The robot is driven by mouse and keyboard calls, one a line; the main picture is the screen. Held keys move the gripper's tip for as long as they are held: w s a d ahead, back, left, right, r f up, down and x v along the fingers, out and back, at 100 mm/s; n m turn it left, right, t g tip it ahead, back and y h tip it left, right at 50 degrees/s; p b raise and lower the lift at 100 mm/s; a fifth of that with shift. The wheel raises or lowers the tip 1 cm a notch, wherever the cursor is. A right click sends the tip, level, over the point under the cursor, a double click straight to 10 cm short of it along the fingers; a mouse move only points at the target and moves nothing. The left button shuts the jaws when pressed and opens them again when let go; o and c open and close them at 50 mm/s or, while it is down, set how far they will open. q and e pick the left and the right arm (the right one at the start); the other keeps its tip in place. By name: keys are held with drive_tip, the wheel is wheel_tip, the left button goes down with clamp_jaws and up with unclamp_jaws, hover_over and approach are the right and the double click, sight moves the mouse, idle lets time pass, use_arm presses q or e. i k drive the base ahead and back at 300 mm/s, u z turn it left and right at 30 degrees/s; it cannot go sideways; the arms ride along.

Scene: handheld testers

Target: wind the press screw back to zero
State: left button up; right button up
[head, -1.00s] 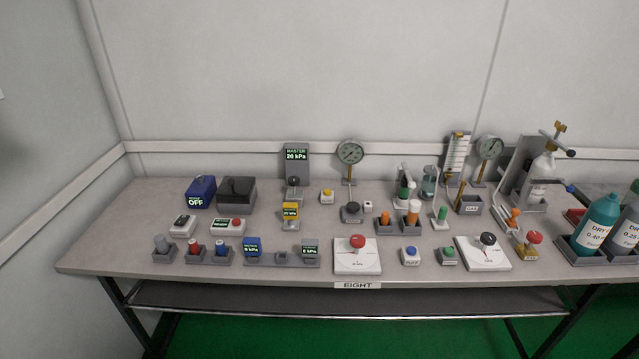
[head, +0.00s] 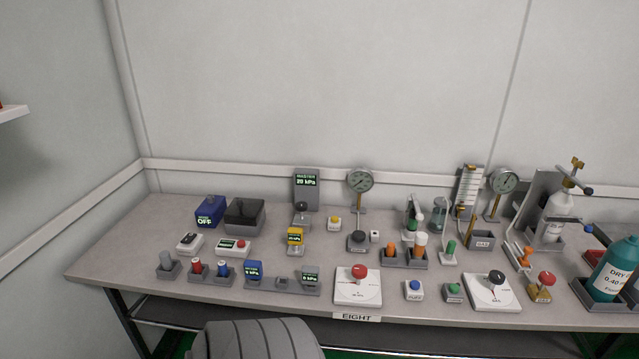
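I cannot tell for sure which part is the press screw. A white dial plate (head: 359,295) with a red knob (head: 359,271) sits at the table's front edge, above the label EIGHT (head: 357,317). A second white dial plate (head: 492,298) with a black knob (head: 496,277) is to its right. Each dial has a pointer line; the scale is too small to read. A small brass block (head: 540,293) with a red knob (head: 546,278) stands farther right. Neither gripper is in view.
Round gauges (head: 360,180) (head: 503,181) and a MASTER display (head: 306,185) stand at the back. Small testers (head: 234,248) crowd the left. A bottle clamp stand (head: 552,215) and a teal bottle (head: 610,270) are right. A grey ribbed shape (head: 255,342) shows at the bottom, before the table.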

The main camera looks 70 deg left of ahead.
sight(302, 206)
drive_tip(key=i, duration=1)
drive_tip(key=u, duration=2.1)
